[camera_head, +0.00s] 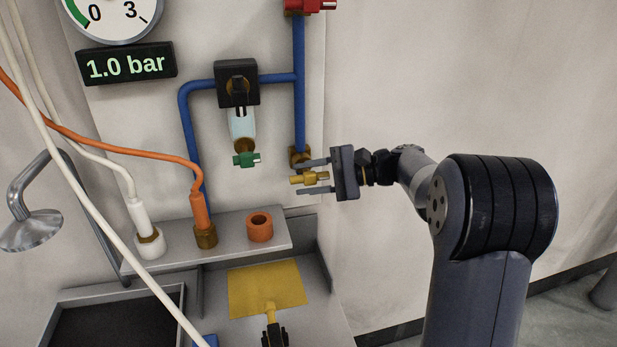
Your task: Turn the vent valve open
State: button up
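A valve with a yellow handle (309,178) sits at the lower end of the blue pipe, below a brass fitting (298,155). No readable label names it as the vent valve. The handle lies roughly level in the picture. My gripper (313,177) comes in from the right, with one finger above the handle and one below. The fingers are apart, with a visible gap on both sides of the handle. Whether they overlap it in depth is hard to tell. A red valve (311,5) is at the top edge, and a small green valve (246,159) hangs under the filter.
The gauge (113,14) and a display (126,64) reading 1.0 bar are at upper left. The blue pipe (299,90) and black filter head (237,83) are left of my gripper. White and orange hoses (200,211) reach a grey ledge (210,241). The right wall is bare.

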grip_shut()
jog(key=shift+r, duration=0.1)
dwell(0.4)
jog(key=h+p, duration=0.3)
jog(key=shift+r+n+h, duration=0.1)
jog(key=shift+n+h, duration=0.2)
jog(key=shift+n, duration=0.1)
jog(key=n+h+p, duration=0.1)
jog(key=h+p, duration=0.3)
jog(key=h, duration=0.1)
jog(key=t+h+p, duration=0.1)
jog(key=h+p, duration=0.2)
jog(key=shift+n, duration=0.4)
jog(key=h, duration=0.4)
jog(key=shift+f+n+t+p, duration=0.3)
jog(key=shift+f+t+p, duration=0.05)
jog(key=shift+t+p, duration=0.05)
jog(key=shift+d+h, duration=0.1)
jog(key=shift+h, duration=0.3)
